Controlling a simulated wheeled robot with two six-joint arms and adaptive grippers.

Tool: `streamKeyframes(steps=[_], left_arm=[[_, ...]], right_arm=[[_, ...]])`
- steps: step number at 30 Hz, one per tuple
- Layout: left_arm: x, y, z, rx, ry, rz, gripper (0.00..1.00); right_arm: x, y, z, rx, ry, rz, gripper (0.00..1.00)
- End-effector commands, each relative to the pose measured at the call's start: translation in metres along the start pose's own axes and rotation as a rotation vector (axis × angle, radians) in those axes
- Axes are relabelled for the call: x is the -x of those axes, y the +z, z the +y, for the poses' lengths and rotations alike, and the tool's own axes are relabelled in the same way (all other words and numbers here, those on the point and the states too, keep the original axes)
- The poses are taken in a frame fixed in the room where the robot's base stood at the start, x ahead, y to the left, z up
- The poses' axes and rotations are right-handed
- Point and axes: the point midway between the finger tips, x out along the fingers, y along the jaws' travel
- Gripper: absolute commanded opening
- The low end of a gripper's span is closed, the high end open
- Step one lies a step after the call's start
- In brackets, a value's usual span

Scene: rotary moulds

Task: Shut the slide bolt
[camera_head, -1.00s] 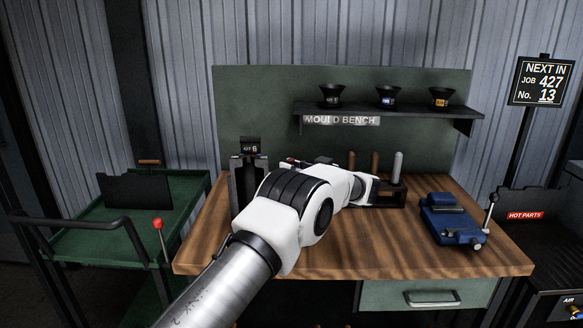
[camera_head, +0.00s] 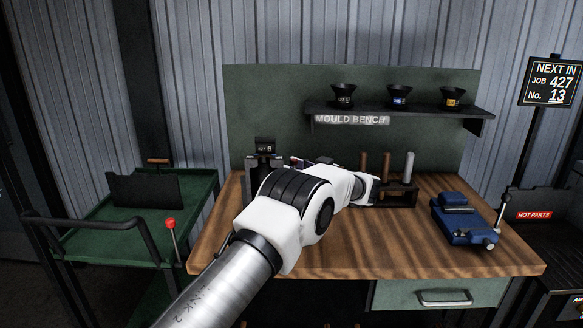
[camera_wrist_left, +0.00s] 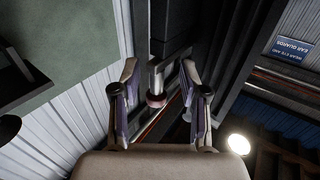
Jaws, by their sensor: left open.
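My left arm (camera_head: 290,208) reaches over the bench and hides most of its own gripper in the head view. In the left wrist view my left gripper (camera_wrist_left: 159,72) is open, with one finger on each side of a short metal peg with a reddish end (camera_wrist_left: 156,97). The peg hangs from a metal bar (camera_wrist_left: 171,58) beside a dark upright. It looks like the slide bolt's handle, but I cannot tell for sure, nor whether the fingers touch it. In the head view no slide bolt shows clearly. My right gripper is not in view.
The wooden bench (camera_head: 330,250) carries a dark stand with a number plate (camera_head: 264,147), a rack of upright handles (camera_head: 402,193) and a blue vice (camera_head: 466,222). A green cart (camera_head: 120,240) stands left. A shelf with funnels (camera_head: 400,112) hangs behind.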

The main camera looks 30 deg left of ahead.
Motion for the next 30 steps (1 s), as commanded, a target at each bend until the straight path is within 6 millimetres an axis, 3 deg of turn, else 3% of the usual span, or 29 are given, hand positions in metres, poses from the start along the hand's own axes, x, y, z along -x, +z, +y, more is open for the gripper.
streamKeyframes(steps=[5, 12, 16, 21, 30], left_arm=[[0.021, 0.000, 0.000, 0.000, 0.003, 0.001, 0.44], [0.082, -0.001, -0.001, 0.002, 0.002, 0.000, 0.44], [0.106, -0.001, -0.002, 0.003, 0.000, 0.000, 0.44], [0.117, -0.001, -0.003, 0.002, -0.003, -0.001, 0.44], [0.117, -0.001, -0.003, 0.002, -0.003, -0.001, 0.44]], right_arm=[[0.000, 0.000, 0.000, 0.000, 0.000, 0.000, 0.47], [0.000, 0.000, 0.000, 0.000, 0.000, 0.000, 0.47], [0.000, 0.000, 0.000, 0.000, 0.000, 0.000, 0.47], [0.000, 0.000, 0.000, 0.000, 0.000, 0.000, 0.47], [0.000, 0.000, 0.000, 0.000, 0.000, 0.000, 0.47]])
